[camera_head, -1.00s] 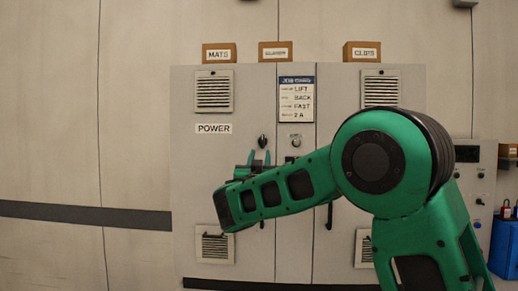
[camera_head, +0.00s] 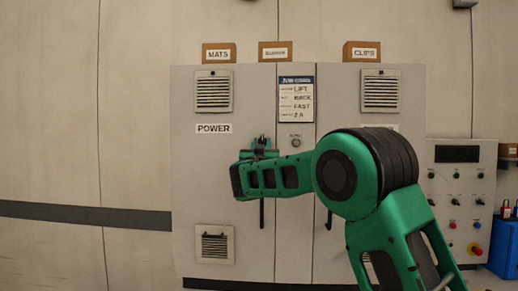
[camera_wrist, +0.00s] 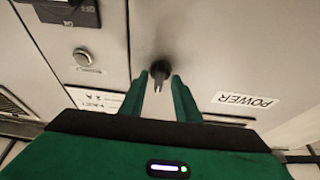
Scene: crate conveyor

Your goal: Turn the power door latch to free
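The power door latch is a small black turn knob (camera_wrist: 160,70) on the grey cabinet door beside the POWER label (camera_head: 213,128). In the wrist view my gripper (camera_wrist: 160,78) is open, with one green finger on each side of the latch near the fingertips. I cannot tell whether the fingers touch it. In the head view my gripper (camera_head: 262,142) is up at the door at the latch's height and mostly covers the latch. The POWER label also shows in the wrist view (camera_wrist: 246,101), upside down.
A round silver button or lock (camera_wrist: 82,57) sits on the neighbouring panel, below a job card (camera_head: 296,100). A black door handle (camera_head: 262,212) hangs below my gripper. Boxes stand on the cabinet top. A control panel (camera_head: 461,190) with knobs is at the right.

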